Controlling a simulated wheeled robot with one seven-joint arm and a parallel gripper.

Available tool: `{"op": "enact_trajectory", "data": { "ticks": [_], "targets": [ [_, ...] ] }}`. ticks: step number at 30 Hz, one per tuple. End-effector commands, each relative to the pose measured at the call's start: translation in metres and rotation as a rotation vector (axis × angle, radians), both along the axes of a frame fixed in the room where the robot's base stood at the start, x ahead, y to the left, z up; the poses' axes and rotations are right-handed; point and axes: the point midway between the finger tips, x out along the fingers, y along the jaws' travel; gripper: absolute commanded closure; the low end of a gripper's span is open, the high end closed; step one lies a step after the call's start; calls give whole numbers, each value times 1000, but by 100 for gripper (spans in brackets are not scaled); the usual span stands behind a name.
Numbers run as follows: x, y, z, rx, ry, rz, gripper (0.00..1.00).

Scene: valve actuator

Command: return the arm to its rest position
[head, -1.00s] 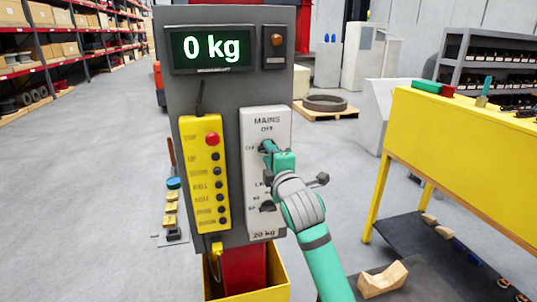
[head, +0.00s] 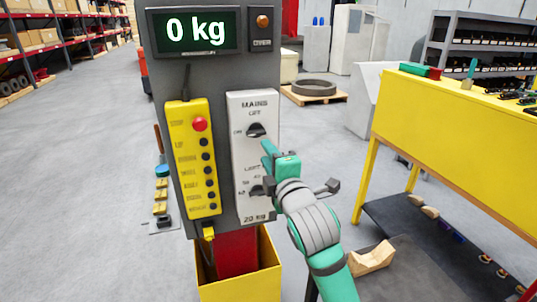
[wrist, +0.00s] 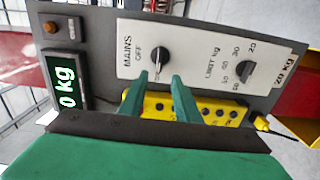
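My gripper (head: 267,152) is teal and sits in front of the white MAINS panel (head: 240,108), just below and right of the black mains knob (head: 257,130). In the wrist view its two fingers (wrist: 157,98) stand apart with nothing between them, pointing at the panel. The mains knob (wrist: 161,55) is just beyond the fingertips and free of them. The limit knob (wrist: 242,72) is on the same panel; in the head view it is partly behind my gripper. My arm reaches in from the lower right.
A yellow button pendant (head: 191,160) hangs left of the panel. The display (head: 195,31) reads 0 kg. Open floor lies to the left.

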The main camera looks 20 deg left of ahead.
Motion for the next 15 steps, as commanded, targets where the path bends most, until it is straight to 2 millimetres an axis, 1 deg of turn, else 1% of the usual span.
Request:
{"op": "enact_trajectory", "data": {
  "ticks": [4,7,11,15],
  "targets": [
    [-1,0,-5,35,11,0,70],
    [-3,-1,-16,116,36,-2,70],
    [-8,-5,-39,273,84,-10,70],
    [-16,-12,-67,444,139,-29,70]
  ]
}}
